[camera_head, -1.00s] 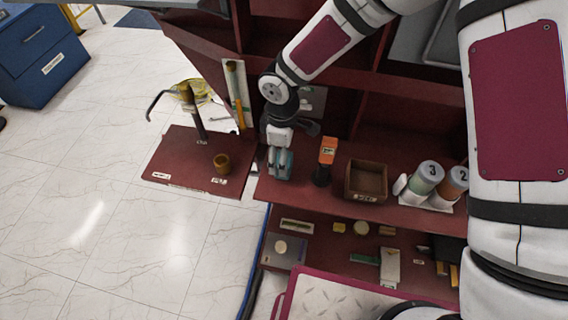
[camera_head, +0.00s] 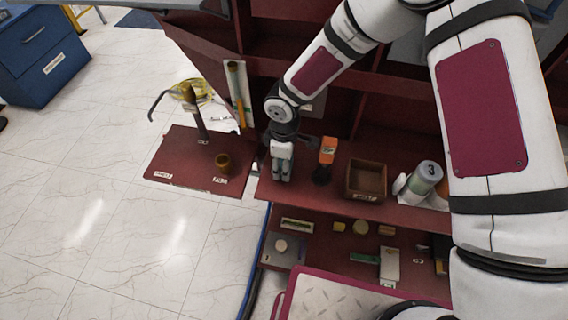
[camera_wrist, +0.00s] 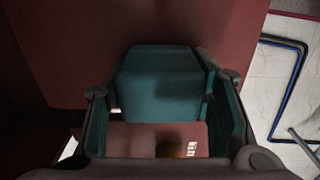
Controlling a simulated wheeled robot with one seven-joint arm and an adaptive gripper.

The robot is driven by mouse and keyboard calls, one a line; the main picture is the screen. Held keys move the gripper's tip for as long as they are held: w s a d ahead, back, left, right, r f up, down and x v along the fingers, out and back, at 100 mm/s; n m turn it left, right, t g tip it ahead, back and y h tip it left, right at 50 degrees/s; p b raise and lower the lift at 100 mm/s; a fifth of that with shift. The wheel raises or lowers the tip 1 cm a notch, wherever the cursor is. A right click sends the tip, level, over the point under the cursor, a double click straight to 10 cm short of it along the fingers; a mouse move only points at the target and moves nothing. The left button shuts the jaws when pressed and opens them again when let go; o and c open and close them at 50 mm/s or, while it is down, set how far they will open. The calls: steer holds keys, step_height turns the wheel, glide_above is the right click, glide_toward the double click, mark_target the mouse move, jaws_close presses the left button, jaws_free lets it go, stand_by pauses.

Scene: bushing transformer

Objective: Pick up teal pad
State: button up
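My gripper (camera_head: 282,177) points down over the left end of the red shelf in the head view, left of the orange-topped tool. In the wrist view my gripper (camera_wrist: 165,118) has its fingers spread wide, with teal inner faces. A flat teal pad (camera_wrist: 160,85) shows between the fingers, in front of the red shelf surface. Its sides come close to both fingers; I cannot tell whether they touch it. In the head view the pad cannot be told apart from the fingers.
The orange-topped tool (camera_head: 327,157) stands close right of my gripper, then an open brown box (camera_head: 366,181) and a white-and-green cylinder (camera_head: 425,178). A red plate (camera_head: 190,168) with a brass cup (camera_head: 223,163) lies to the left. Small parts lie on the lower shelf (camera_head: 325,253).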

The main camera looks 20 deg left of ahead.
stand_by(0.3)
steer(key=shift+r, duration=0.45)
steer(key=r, duration=0.2)
steer(key=shift+s+d+r, duration=0.35)
steer(key=shift+s, duration=0.05)
steer(key=s+d+r+b, duration=0.1)
steer(key=s+d+b, duration=0.1)
steer(key=s+d, duration=0.7)
steer(key=s, duration=0.2)
steer(key=shift+s+r, duration=0.2)
steer(key=shift+s, duration=0.2)
steer(key=shift+d, duration=0.1)
steer(key=shift+o, duration=0.9)
steer(key=shift+c, duration=0.3)
